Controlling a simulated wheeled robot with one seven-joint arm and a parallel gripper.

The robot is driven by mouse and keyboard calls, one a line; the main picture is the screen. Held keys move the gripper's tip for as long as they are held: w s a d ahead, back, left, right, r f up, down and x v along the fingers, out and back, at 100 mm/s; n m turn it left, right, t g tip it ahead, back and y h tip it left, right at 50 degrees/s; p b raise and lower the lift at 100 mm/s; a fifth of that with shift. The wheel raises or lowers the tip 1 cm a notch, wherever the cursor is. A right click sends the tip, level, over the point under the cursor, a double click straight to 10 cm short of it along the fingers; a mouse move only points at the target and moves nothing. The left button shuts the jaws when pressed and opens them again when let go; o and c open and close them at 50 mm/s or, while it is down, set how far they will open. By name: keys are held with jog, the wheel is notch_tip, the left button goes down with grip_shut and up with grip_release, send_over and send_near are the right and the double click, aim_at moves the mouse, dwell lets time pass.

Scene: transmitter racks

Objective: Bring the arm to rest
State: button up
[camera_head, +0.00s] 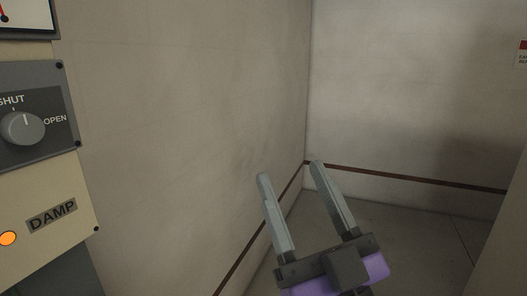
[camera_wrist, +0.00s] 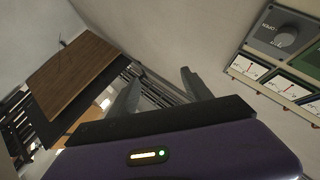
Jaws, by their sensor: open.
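My gripper (camera_head: 290,170) is in the lower middle of the head view, with its two grey fingers apart and nothing between them. The fingers point up and away, with the bare wall corner and floor behind them. In the wrist view my gripper (camera_wrist: 157,82) also shows empty, its fingers spread. The gripper touches nothing that I can see.
At the left of the head view is a rack panel with a knob (camera_head: 22,128) marked SHUT and OPEN, a DAMP label (camera_head: 52,215) and a lit orange lamp (camera_head: 8,239). The wrist view shows a brown wooden top (camera_wrist: 80,75) and several meters (camera_wrist: 285,88). The floor (camera_head: 400,235) by the corner is clear.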

jog(key=s+d+f+m+g+h+p, duration=0.1)
jog(key=s+d+f+m+h, duration=0.35)
jog(key=f, duration=0.55)
jog(key=s+d+f+m+g+h, duration=0.1)
jog(key=s+d+f+m+h, duration=0.25)
jog(key=s+d+f, duration=0.4)
jog(key=s+d+f+n+g+h+p, duration=0.1)
jog(key=s+d+f+g, duration=0.1)
jog(key=s+f, duration=0.5)
jog(key=s+d+f+n+g+h, duration=0.1)
jog(key=s+f+g, duration=0.3)
jog(key=s+f, duration=0.4)
jog(key=s+d, duration=0.1)
jog(key=s, duration=0.3)
jog(key=shift+s+g+p, duration=0.3)
jog(key=shift+g+p, duration=0.05)
jog(key=shift+g, duration=0.05)
